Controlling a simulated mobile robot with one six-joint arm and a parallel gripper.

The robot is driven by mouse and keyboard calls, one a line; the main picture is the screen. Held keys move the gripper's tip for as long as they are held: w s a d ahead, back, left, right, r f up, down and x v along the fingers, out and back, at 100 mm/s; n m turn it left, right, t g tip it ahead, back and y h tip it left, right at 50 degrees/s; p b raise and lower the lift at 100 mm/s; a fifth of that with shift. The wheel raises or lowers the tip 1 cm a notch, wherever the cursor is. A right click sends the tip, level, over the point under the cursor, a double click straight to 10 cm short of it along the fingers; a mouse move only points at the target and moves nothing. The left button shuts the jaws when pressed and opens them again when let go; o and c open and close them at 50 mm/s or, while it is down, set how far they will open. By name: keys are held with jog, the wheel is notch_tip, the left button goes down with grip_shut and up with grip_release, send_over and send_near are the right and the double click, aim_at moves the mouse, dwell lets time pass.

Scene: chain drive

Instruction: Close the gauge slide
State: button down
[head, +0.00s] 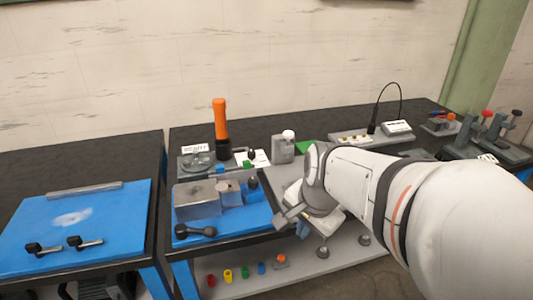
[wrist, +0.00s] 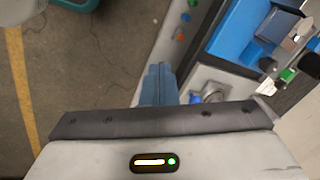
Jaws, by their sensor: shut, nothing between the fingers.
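A grey block fixture (head: 197,200) sits on a blue mat (head: 235,226) on the middle bench, with a smaller grey block (head: 229,192) against its right side. Which part is the gauge slide, and how far open it stands, I cannot tell. A black-knobbed lever (head: 196,231) lies at the mat's front. My gripper (head: 279,222) is just right of the mat, by the bench's front edge, apart from the fixture. In the wrist view its fingers (wrist: 158,85) are together and empty. The fixture shows only partly at that view's upper right (wrist: 297,25).
Several small coloured pieces (head: 228,275) rest on the lower shelf. A left bench holds a blue panel (head: 105,215) with black handles. Open floor (wrist: 85,60) lies in front.

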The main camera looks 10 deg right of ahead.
jog(key=w+d+m+t, duration=0.1)
jog(key=w+d+m, duration=0.4)
jog(key=m, duration=0.7)
jog(key=w+d+m, duration=0.2)
jog(key=d+m, duration=0.4)
jog(key=m, duration=0.6)
jog(key=w+f+b, duration=0.1)
jog(key=w+f, duration=0.7)
jog(key=f, duration=0.1)
jog(key=shift+f, duration=0.15)
